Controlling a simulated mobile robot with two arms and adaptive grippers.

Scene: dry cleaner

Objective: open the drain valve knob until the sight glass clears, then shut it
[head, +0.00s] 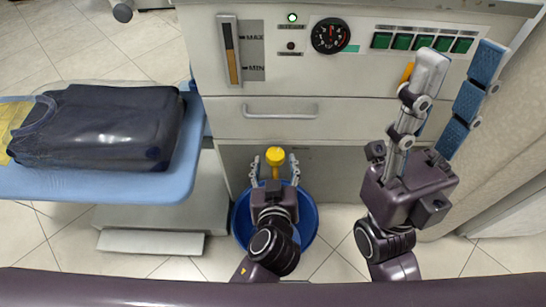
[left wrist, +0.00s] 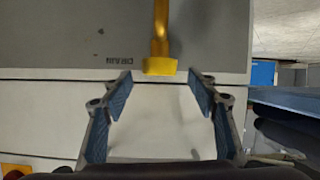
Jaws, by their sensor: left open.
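The yellow drain valve knob (head: 275,156) sticks out low on the machine front, with a DRAIN label beside its yellow stem in the left wrist view. My left gripper (head: 274,178) is open, its fingers on either side of the knob. In the left wrist view, the knob (left wrist: 160,67) lies near the line between the left fingertips (left wrist: 163,78), with gaps to both. The sight glass (head: 231,55) is a vertical tube marked MAX and MIN; its upper part is dark, its lower part amber. My right gripper (head: 457,58) is open and empty before the panel's right side.
A blue basin (head: 305,222) stands on the floor below the knob. A drawer handle (head: 280,112) crosses the front above it. A gauge (head: 330,36), a lit green lamp (head: 292,17) and green switches are above. Folded dark clothing (head: 100,125) lies on a blue board at left.

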